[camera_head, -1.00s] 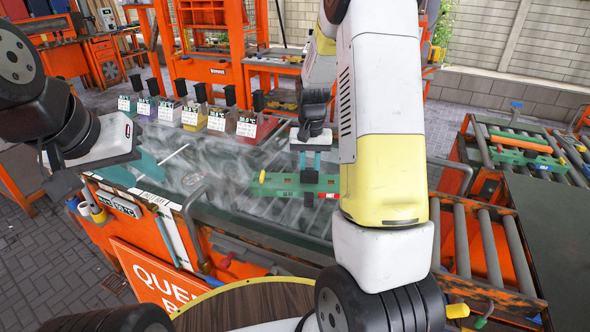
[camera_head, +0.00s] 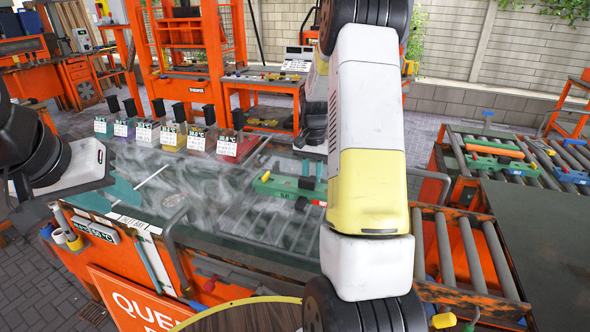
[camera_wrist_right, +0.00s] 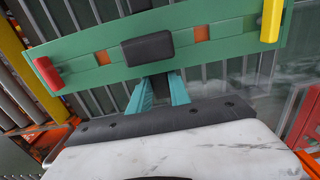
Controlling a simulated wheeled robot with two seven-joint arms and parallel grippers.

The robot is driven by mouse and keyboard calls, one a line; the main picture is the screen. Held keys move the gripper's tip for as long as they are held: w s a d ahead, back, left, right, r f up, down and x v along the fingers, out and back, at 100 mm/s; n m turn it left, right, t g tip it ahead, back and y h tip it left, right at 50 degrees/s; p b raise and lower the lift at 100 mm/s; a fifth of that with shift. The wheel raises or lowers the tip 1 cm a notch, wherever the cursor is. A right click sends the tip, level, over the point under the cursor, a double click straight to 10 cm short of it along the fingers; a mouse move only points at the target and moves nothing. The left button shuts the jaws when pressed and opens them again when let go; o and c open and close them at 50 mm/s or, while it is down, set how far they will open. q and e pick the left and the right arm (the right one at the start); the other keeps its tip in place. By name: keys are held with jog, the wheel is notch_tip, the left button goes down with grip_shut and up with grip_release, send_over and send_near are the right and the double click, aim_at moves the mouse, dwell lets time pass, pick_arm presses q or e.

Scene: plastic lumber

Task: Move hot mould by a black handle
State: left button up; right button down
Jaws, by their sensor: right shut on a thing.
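The mould is a long green bar (camera_head: 283,187) with a black handle block (camera_head: 306,183), seen over the right part of the quench bath. In the right wrist view the green bar (camera_wrist_right: 95,70) crosses the top, with its black handle (camera_wrist_right: 147,48), a red end and a yellow end. My right gripper (camera_wrist_right: 163,92) has its teal fingers at the handle, shut on it. Whether the mould touches the slats below I cannot tell. My left gripper (camera_head: 107,195) is over the bath's left end, its teal fingers apart and empty.
The quench bath (camera_head: 245,232) steams. Several labelled coloured boxes (camera_head: 227,146) line its far edge. At right stand an orange roller conveyor (camera_head: 467,255) and another (camera_head: 525,150) holding a similar green mould (camera_head: 495,148). A round wooden top (camera_head: 250,318) is close in front.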

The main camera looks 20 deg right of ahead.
jog(key=shift+f, duration=3.15)
jog(key=shift+f, duration=0.7)
jog(key=c, duration=1.1)
grip_release()
jog(key=o, duration=0.4)
jog(key=shift+f, duration=0.1)
jog(key=shift+r, duration=3.6)
